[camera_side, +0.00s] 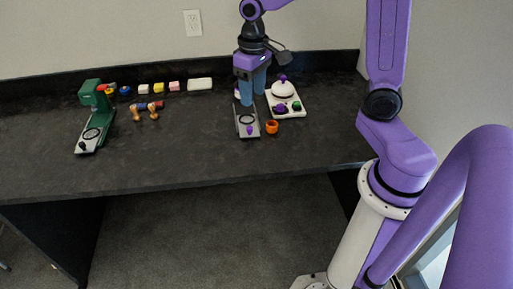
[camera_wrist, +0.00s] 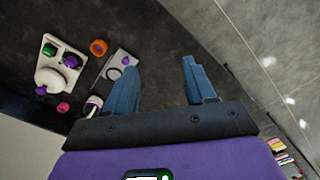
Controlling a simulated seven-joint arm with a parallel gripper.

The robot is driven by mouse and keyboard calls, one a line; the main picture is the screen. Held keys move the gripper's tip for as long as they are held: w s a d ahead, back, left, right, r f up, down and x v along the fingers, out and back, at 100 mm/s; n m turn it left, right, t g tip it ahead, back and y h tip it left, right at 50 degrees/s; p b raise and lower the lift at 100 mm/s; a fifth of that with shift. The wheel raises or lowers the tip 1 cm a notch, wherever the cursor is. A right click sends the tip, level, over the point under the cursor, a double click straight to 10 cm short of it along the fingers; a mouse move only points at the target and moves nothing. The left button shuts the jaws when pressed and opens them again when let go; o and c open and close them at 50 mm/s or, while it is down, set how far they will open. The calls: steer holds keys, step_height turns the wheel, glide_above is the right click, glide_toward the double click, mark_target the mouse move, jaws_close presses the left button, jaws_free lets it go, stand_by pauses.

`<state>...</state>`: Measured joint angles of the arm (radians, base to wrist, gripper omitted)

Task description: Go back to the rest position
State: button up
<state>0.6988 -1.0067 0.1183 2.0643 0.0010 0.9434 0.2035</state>
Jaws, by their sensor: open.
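My gripper (camera_side: 251,93) is above the back right part of the dark table in the side view, with its blue fingers pointing down. In the wrist view my gripper (camera_wrist: 163,88) has its two blue fingers wide apart with nothing between them. In the side view it overlaps the far end of a grey plate (camera_side: 247,131) with a purple knob; I cannot tell from this view whether they touch.
A white tray (camera_side: 299,111) with a domed white piece and green and purple parts sits right of the gripper. An orange ring (camera_side: 271,127) lies in front. A green press (camera_side: 93,100), wooden-handled stamps (camera_side: 146,114) and small blocks (camera_side: 159,87) stand left. The table (camera_side: 190,155) is clear at front.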

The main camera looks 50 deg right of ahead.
steer(key=s+a+n, duration=0.2)
steer(key=s+n, duration=0.3)
steer(key=s, duration=0.6)
steer(key=s+a+n, duration=0.2)
steer(key=s+n, duration=0.4)
steer(key=s, duration=0.5)
steer(key=shift+s+a+f, duration=0.2)
steer(key=shift+s+a, duration=0.05)
steer(key=shift+a, duration=0.15)
